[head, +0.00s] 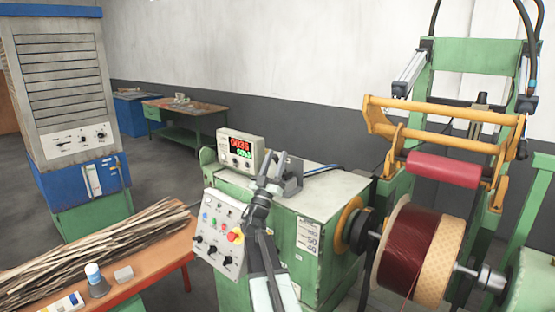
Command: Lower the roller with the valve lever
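The red roller (443,169) hangs on a yellow swing frame (440,116) at the right. It sits above and apart from the dark red wound coil (408,246). My gripper (272,172) is over the top of the green machine cabinet (328,192), in front of a grey upright bracket (293,177). I cannot make out the valve lever clearly; my gripper covers part of the bracket area. The fingers are small and seen from behind, so I cannot tell if they are open or touching anything.
A sloped control panel (219,232) with a red knob is left of my arm. A counter with a lit display (241,147) stands on the cabinet. An orange-topped table (150,270) with wooden strips is at the lower left.

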